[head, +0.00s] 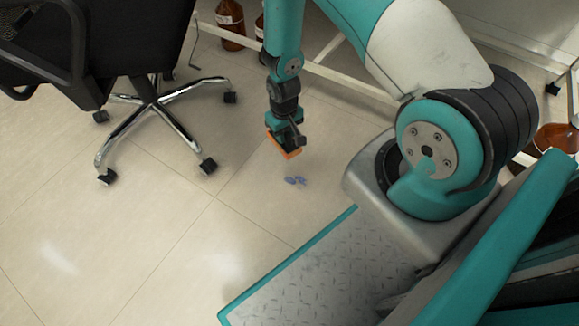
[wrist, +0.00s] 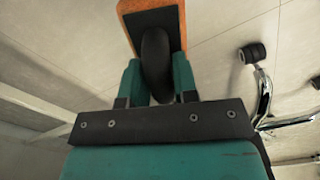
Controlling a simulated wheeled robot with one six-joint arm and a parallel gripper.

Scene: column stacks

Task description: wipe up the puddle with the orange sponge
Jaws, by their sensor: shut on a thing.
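My gripper (head: 286,132) is shut on the orange sponge (head: 292,153), low over the floor in the head view. In the wrist view the orange sponge (wrist: 176,6) shows a dark backing and a black rounded handle (wrist: 156,65), which sits between the teal fingers of my gripper (wrist: 157,75). A small blue-violet puddle (head: 295,180) in a few blots lies on the tiled floor, just below the sponge in the head view. The puddle is not visible in the wrist view. I cannot tell whether the sponge touches the floor.
A black office chair (head: 150,100) with chrome legs and casters stands to the left; a caster (wrist: 252,53) shows in the wrist view. Brown bottles (head: 231,25) stand by a pale frame (head: 335,78) at the back. The tiled floor (head: 120,240) at the front left is clear.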

